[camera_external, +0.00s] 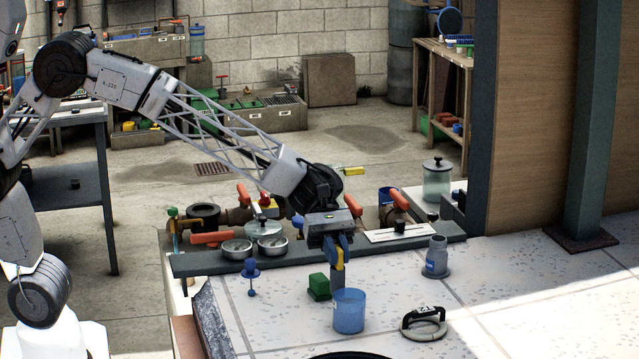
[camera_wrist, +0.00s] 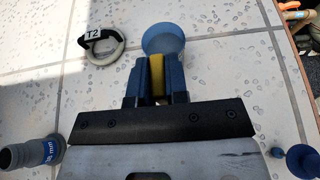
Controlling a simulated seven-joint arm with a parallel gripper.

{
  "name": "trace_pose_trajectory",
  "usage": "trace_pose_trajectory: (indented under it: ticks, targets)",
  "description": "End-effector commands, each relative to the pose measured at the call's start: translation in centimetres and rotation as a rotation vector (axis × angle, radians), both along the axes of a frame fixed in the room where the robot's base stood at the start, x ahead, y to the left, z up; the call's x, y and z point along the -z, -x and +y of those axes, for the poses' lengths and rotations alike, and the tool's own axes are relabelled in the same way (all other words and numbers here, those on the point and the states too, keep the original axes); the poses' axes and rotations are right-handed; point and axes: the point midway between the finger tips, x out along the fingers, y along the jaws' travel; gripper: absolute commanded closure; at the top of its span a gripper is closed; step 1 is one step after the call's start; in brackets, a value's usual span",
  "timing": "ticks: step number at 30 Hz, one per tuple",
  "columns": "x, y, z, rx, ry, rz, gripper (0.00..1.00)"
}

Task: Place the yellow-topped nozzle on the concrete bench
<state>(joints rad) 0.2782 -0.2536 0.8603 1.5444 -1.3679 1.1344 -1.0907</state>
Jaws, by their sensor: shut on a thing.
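My gripper (camera_external: 338,258) is shut on the yellow-topped nozzle (camera_external: 337,277), whose grey lower part points down below the fingers. In the wrist view, the yellow top (camera_wrist: 157,72) shows between the two blue fingers; the rest of the nozzle is hidden there. The nozzle is just behind a translucent blue cup (camera_external: 349,314); I cannot tell whether it touches the tiles. A grey concrete bench (camera_external: 291,118) with green items on it stands against the back wall, far from my gripper.
The pale tiled surface (camera_external: 460,310) holds a green block (camera_external: 319,288), a grey blue-labelled nozzle (camera_external: 437,258), a blue plunger-like piece (camera_external: 251,272) and a ring-shaped tool (camera_external: 424,324). The right side is largely clear.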

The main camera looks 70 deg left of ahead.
Motion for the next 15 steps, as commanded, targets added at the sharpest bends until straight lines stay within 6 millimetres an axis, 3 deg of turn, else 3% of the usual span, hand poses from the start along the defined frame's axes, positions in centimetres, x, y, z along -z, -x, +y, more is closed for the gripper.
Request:
trace_pose_trajectory:
  ticks: [9, 15]
  targets:
    - [3.1, 0.0, 0.0, -0.001, 0.000, 0.002, 1.00]
    - [3.5, 0.0, 0.0, 0.000, 0.000, 0.001, 1.00]
